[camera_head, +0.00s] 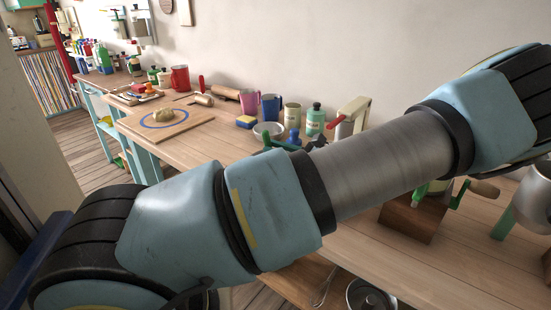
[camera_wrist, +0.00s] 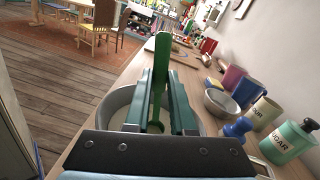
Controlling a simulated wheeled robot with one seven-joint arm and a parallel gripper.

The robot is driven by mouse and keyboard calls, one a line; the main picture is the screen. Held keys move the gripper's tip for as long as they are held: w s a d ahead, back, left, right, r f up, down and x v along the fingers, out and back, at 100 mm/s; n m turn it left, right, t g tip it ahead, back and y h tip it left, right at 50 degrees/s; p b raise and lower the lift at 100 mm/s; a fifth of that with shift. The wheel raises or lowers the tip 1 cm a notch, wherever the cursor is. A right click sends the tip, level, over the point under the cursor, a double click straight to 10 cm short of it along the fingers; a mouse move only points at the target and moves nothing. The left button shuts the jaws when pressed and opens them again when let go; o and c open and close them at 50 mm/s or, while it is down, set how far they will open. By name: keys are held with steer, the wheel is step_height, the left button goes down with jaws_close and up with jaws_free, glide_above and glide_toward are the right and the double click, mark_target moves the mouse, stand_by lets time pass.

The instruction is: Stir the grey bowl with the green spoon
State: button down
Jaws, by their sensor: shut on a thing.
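In the wrist view, my gripper (camera_wrist: 162,84) is shut on the green spoon (camera_wrist: 160,58). The spoon stands long and narrow between the two green fingers, its end reaching past the tips. The grey bowl (camera_wrist: 115,100) is wide with a pale inside, on the wooden counter just below and behind the fingers, which cover much of it. I cannot tell whether the spoon's lower end touches the bowl or its contents. In the head view, my arm hides the grey bowl and most of my gripper.
A smaller metal bowl (camera_wrist: 221,102) stands right of the fingers. A blue-knobbed item (camera_wrist: 238,127), a cream tin (camera_wrist: 263,113), a teal sugar jar (camera_wrist: 288,140) and mugs (camera_wrist: 247,88) line the wall side. A board with dough (camera_head: 166,124) lies farther left; floor is open beyond the counter's left edge.

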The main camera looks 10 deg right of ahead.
step_height(320, 180, up, 9)
steer(key=p, duration=0.2)
steer(key=shift+s+r+p, duration=0.15)
steer(key=shift+s+p, duration=0.2)
steer(key=shift+s, duration=0.05)
stand_by(2.7)
